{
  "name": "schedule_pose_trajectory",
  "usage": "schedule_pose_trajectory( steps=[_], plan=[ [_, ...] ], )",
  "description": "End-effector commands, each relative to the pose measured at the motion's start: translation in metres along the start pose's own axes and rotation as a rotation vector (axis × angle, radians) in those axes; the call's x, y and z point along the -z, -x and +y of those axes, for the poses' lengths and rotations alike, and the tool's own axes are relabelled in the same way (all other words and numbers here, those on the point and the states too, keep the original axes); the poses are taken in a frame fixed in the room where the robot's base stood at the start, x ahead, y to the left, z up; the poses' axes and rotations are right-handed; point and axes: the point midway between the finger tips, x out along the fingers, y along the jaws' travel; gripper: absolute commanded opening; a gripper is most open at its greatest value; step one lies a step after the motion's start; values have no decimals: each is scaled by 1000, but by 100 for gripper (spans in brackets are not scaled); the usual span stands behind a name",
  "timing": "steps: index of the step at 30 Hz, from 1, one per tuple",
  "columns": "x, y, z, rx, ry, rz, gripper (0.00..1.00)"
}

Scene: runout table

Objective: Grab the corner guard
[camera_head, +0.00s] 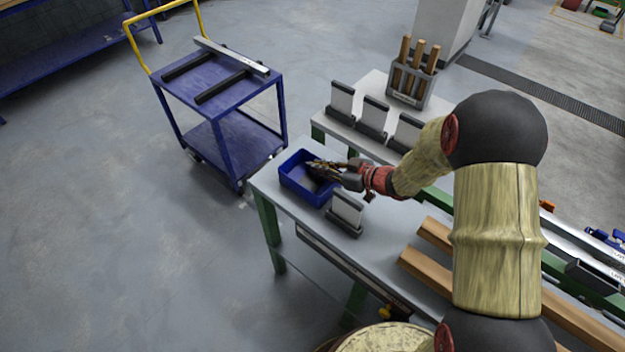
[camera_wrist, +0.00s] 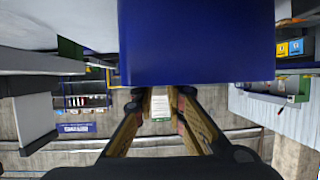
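My gripper (camera_head: 322,170) reaches from the right to the blue bin (camera_head: 305,196) on the near table; its fingers are over or at the bin's opening. In the wrist view the blue bin (camera_wrist: 195,45) fills the top middle and covers the fingertips. My two fingers show below it with a gap between them, and I see nothing clearly held. Dark contents in the bin show only in part behind the fingers. I cannot tell for sure which thing is the corner guard.
An upright grey plate in a dark stand (camera_head: 345,214) is right beside the bin. Several similar stands (camera_head: 371,118) and a wooden-handled holder (camera_head: 411,88) are behind. A blue cart (camera_head: 218,80) carries dark bars at the left. Wooden beams (camera_head: 436,275) lie at the right.

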Motion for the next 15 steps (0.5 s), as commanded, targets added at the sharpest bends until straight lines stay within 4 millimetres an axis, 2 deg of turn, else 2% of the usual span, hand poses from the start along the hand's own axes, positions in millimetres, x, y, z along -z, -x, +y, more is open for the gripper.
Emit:
schedule_pose_trajectory(
  steps=[9, 15],
  plan=[
    [-2, -43, 0, 1, 1, 0, 13],
    [0, -45, 1, 0, 0, 0, 13]
  ],
)
